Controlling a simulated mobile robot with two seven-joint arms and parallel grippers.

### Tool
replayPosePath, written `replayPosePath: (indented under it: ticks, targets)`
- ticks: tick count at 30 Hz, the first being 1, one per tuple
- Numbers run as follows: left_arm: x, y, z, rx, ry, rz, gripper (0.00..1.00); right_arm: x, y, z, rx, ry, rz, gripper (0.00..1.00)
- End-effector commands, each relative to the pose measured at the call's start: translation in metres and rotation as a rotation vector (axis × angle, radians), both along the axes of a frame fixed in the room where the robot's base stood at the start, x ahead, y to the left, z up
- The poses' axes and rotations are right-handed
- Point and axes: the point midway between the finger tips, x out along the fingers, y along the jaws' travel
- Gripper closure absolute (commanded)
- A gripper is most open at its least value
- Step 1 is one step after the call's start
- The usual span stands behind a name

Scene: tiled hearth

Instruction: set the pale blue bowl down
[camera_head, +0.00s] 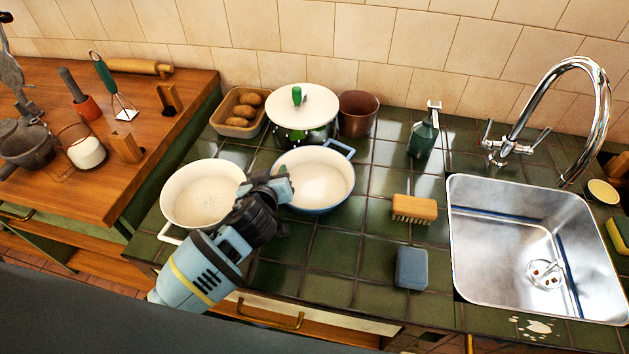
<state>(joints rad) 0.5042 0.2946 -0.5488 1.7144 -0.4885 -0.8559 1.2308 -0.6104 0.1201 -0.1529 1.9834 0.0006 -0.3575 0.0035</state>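The pale blue bowl (318,183) is in the middle of the head view, with a white inside, a blue outer wall and a blue loop handle at its upper right. My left gripper (284,187) reaches in from the lower left and its fingers are at the bowl's left rim, apparently closed on it. The fingers and wrist hide that part of the rim. The bowl looks level; whether its base touches the green tiles cannot be told. My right gripper is not in view.
A cream pot (203,194) stands close left of the bowl, partly behind my wrist. A lidded pot (303,108) and brown cup (357,114) stand behind. A brush (414,208) and blue-grey block (411,268) lie right, before the sink (508,270). Tiles in front are free.

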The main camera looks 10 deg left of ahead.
Motion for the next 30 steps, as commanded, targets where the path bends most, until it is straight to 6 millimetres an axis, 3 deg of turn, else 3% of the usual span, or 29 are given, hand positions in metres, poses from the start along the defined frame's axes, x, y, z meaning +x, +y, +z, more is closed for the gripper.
replayPosePath:
  ticks: [5, 12, 30]
  targets:
    - [0.0000, 0.0001, 0.0001, 0.000, 0.000, 0.000, 0.69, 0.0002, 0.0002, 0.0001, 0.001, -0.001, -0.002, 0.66]
    - [-0.0002, 0.0002, 0.0001, 0.001, 0.000, 0.000, 1.00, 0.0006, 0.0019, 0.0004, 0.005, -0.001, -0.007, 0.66]
    - [0.0005, 0.0001, 0.0087, -0.003, -0.005, 0.000, 1.00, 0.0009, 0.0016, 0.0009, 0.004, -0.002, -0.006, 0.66]
